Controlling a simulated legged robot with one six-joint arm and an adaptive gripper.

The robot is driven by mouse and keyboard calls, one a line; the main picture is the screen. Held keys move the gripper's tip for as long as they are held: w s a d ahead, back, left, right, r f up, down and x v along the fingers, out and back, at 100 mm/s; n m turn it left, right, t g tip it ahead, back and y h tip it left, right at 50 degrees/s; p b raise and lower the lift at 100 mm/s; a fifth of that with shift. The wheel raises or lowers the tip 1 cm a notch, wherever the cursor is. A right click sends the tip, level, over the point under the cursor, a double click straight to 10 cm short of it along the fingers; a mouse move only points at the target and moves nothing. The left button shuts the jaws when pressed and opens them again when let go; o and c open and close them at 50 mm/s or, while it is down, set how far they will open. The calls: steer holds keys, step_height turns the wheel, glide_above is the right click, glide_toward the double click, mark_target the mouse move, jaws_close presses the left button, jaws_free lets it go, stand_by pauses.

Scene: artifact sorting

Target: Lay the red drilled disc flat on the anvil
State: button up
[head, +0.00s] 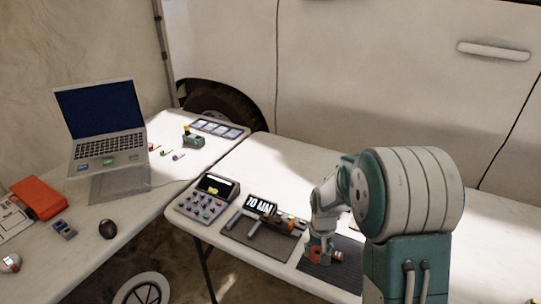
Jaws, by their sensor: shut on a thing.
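My gripper (319,260) is low over the dark ribbed mat (345,283), at the front of the right table. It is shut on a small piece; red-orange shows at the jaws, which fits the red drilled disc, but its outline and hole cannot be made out. A measuring device with a "70 MM" display (261,205) stands on a grey plate left of my gripper. Small orange and dark parts (291,222) sit on its right side. Which part is the anvil is too small to tell.
A grey box with several knobs (203,201) stands left of the measuring device. A tray with several compartments (219,128) lies at the back. The right table's back is clear.

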steer(key=shift+n, duration=0.6)
steer(key=w+a+f, duration=0.1)
steer(key=w+f, duration=0.1)
steer(key=w+a+f, duration=0.2)
steer(key=shift+w+a, duration=0.15)
steer(key=shift+w, duration=0.1)
